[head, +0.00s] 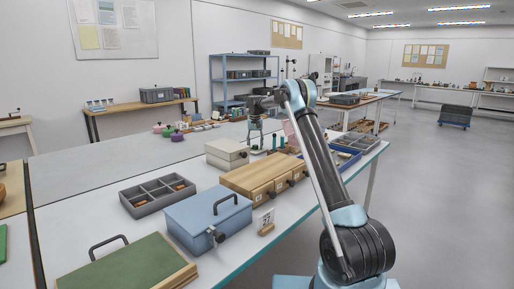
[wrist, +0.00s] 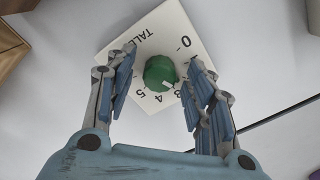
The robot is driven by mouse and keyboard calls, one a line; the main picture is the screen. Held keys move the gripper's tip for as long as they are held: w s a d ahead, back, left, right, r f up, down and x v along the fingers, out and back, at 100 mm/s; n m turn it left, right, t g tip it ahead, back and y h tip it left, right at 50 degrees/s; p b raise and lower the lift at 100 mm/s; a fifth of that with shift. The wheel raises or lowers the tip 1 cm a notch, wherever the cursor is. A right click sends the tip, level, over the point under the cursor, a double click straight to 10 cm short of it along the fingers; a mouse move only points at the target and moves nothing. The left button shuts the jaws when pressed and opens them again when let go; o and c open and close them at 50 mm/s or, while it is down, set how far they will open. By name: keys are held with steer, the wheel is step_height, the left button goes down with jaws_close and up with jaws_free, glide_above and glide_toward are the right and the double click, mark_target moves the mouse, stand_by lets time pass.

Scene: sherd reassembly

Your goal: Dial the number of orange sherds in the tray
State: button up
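In the wrist view a green knob (wrist: 158,70) sits on a white plate (wrist: 165,22) marked "TALLY", with 0, 3, 4 and 5 readable around it. The other numbers are hidden behind my right finger. A pale mark on the knob points toward the 3 and 4 side; I cannot tell exactly which. My gripper (wrist: 162,62) is open, one finger on each side of the knob, with gaps showing. In the head view my gripper (head: 255,134) hangs over the far part of the table. A grey divided tray (head: 135,208) holds a few orange-brown pieces. A blue tray (head: 352,170) is partly behind my arm.
A blue lidded box (head: 205,215), a wooden drawer box (head: 250,178), a pale box (head: 222,151) and a green-topped box (head: 120,265) stand on the table.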

step_height(320, 180, up, 12)
stand_by(0.7)
step_height(320, 180, up, 5)
steer(key=m, duration=0.2)
step_height(320, 180, down, 17)
stand_by(0.9)
steer(key=c, duration=1.1)
